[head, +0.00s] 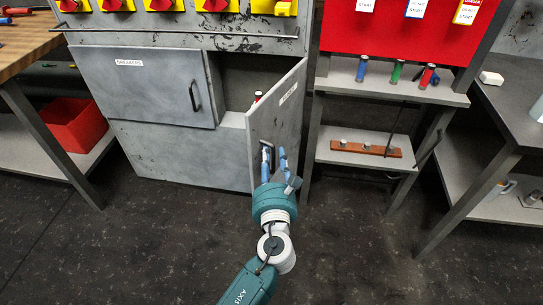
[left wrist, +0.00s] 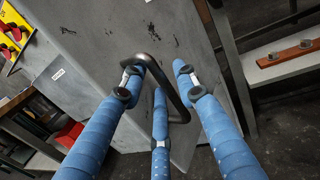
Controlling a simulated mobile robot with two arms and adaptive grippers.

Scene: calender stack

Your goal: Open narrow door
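The narrow door (head: 275,120) is a grey metal door with a small white label, hinged at its right side. It stands ajar, swung out from the cabinet, and the opening behind it shows. Its dark bar handle (left wrist: 176,88) is also partly visible in the head view (head: 263,152). My left gripper (head: 274,154) has blue fingers and is at this handle. In the left wrist view, the handle passes among the fingers (left wrist: 158,72), whose tips are spread apart. Firm contact cannot be told. My right gripper is not in view.
A wider closed door (head: 140,88) with its own handle is left of the opening. A shelf unit (head: 390,87) with coloured cylinders stands close on the right. A workbench (head: 25,45) is at the left, a table (head: 515,90) at the right. The dark floor (head: 150,240) in front is clear.

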